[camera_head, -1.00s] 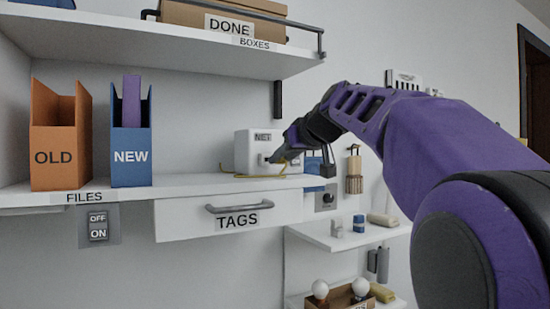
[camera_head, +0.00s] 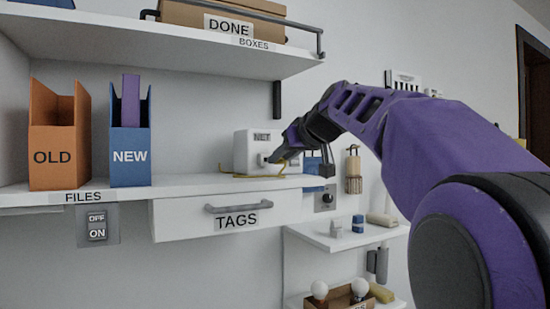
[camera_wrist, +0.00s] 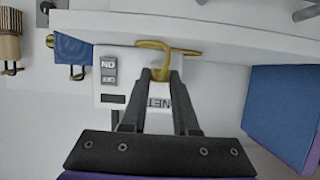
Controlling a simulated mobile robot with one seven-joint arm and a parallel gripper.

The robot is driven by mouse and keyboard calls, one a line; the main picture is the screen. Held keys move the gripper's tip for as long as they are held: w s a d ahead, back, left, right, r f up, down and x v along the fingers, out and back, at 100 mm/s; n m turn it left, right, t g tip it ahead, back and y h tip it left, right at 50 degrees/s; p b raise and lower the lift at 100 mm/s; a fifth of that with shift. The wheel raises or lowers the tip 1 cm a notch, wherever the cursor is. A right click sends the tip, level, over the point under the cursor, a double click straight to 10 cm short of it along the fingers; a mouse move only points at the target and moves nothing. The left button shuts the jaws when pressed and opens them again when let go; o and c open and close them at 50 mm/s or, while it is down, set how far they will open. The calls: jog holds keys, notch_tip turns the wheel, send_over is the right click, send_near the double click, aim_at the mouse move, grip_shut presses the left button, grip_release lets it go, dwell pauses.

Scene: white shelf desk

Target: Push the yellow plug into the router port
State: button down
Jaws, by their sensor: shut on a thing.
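The white router (camera_head: 243,150), marked NET, stands on the white shelf; it also shows upside down in the wrist view (camera_wrist: 135,60). My gripper (camera_head: 268,160) reaches in from the right to the router's front. In the wrist view my gripper (camera_wrist: 160,76) is shut on the yellow plug (camera_wrist: 160,73), only a little of which shows between the fingertips. Its yellow cable (camera_wrist: 170,46) bends towards the shelf edge and lies along the shelf in the head view (camera_head: 250,176). The fingers cover the port, so I cannot tell how far in the plug sits.
An ON/OFF switch (camera_wrist: 109,69) is on the router's face beside my fingers. A blue file holder (camera_head: 131,160) and an orange one (camera_head: 58,150) stand to the left. The TAGS drawer (camera_head: 180,218) is below the shelf. The shelf between the blue holder and router is clear.

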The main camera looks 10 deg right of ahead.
jog(key=shift+w+a+p, duration=0.25)
jog(key=shift+w+p, duration=0.15)
jog(key=shift+w, duration=0.3)
jog(key=shift+w+a+p, duration=0.25)
jog(key=shift+w+p, duration=0.1)
jog(key=shift+w, duration=0.35)
jog(key=c, duration=0.6)
grip_release()
